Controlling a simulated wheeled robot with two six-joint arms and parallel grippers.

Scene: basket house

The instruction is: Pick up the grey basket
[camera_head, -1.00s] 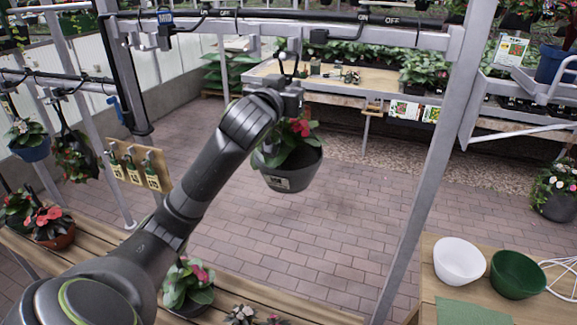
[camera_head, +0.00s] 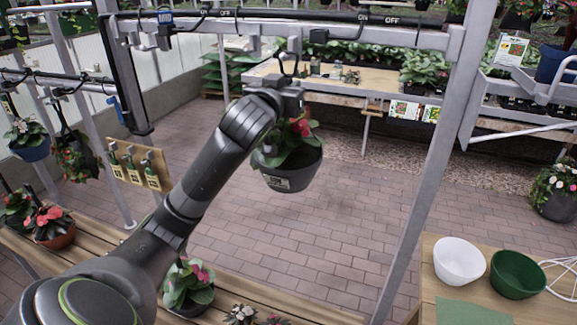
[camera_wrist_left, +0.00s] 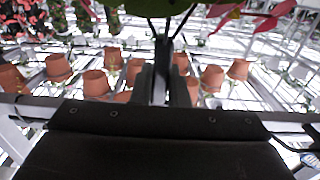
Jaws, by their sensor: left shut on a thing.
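The grey basket (camera_head: 292,176) hangs in the air above the brick floor in the head view. It is a dark grey pot with a small label, green leaves and red flowers. A black hook loop (camera_head: 288,64) shows above it, close under the metal rail. My left gripper (camera_head: 290,92) is directly above the plant and shut on the basket's dark hanger. The left wrist view shows the fingers (camera_wrist_left: 162,85) closed around a black hanger stem, with leaves at the top edge. The exact grip is partly hidden by my arm. My right gripper is not in view.
A metal rail (camera_head: 350,33) crosses above the basket and a slanted post (camera_head: 425,170) stands to its right. Wooden slats with potted plants (camera_head: 188,285) lie in front. A white bowl (camera_head: 459,262) and green bowl (camera_head: 517,275) stand on the right table. Open floor lies below the basket.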

